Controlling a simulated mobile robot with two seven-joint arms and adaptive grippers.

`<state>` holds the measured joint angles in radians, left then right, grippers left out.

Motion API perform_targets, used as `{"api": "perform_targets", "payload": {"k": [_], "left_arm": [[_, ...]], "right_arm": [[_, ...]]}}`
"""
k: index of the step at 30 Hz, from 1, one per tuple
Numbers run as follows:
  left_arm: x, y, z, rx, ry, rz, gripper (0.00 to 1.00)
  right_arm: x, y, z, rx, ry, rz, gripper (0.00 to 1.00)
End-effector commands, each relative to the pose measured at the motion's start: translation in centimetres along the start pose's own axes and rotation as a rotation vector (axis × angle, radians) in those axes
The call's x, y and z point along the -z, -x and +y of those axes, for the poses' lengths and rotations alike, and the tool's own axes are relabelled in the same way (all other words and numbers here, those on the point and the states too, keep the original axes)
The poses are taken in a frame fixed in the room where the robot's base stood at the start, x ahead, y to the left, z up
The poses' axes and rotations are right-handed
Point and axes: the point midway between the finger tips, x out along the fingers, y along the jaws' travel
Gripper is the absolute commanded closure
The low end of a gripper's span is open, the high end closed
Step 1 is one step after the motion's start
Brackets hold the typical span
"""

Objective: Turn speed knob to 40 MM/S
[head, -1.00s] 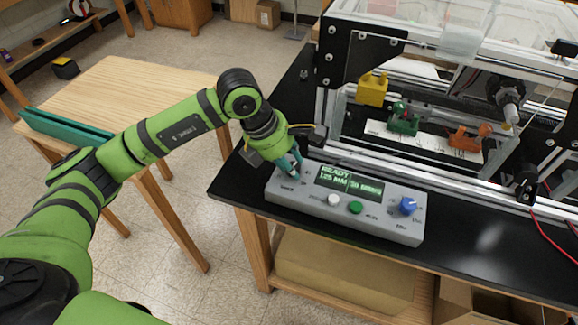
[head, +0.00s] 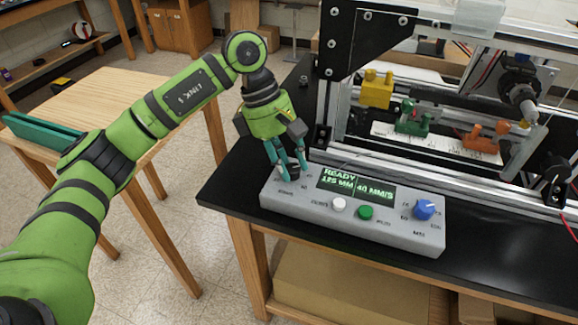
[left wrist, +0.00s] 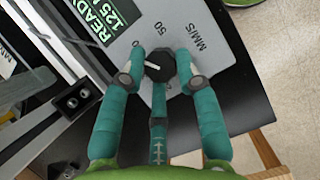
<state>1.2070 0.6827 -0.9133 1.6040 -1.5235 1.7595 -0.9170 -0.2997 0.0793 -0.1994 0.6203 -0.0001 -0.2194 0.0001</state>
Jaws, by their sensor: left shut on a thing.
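The grey control box (head: 380,225) sits on the black bench top. Its display (head: 357,184) reads READY, 125 MM and 40 MM/S. The black speed knob (left wrist: 160,66) is at the left end of the box, with a white pointer line. My left gripper (head: 287,172) comes down from above, and its teal fingers are closed around the knob. The left wrist view shows the fingers (left wrist: 163,72) on both sides of the knob and one below it. The fingers partly hide the knob in the head view. My right gripper is not in view.
A white button (head: 339,205), a green button (head: 365,213) and a blue knob (head: 424,209) are on the same box. Behind it stands the extrusion frame (head: 338,95) with a yellow block (head: 377,90), a green clamp (head: 412,120) and an orange clamp (head: 483,137).

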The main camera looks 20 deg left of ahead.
Motion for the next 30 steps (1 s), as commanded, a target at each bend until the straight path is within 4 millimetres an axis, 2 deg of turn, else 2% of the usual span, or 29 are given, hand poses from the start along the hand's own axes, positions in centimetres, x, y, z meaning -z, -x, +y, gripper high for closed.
{"api": "perform_targets", "payload": {"k": [7,22,23,24,30], "left_arm": [[-0.05,0.08,0.09,0.025,-0.068,-0.001,1.00],[-0.05,0.14,0.06,0.032,-0.082,0.000,1.00],[-0.05,0.14,0.06,0.032,-0.082,0.000,0.59],[-0.04,0.13,0.06,0.032,-0.081,0.000,0.46],[-0.01,0.07,0.05,0.033,-0.081,0.000,0.46]], "right_arm": [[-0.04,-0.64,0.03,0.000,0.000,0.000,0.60],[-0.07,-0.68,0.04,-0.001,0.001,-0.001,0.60],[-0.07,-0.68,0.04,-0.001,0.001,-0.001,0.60],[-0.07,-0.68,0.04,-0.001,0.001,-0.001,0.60],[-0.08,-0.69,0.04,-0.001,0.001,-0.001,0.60]]}}
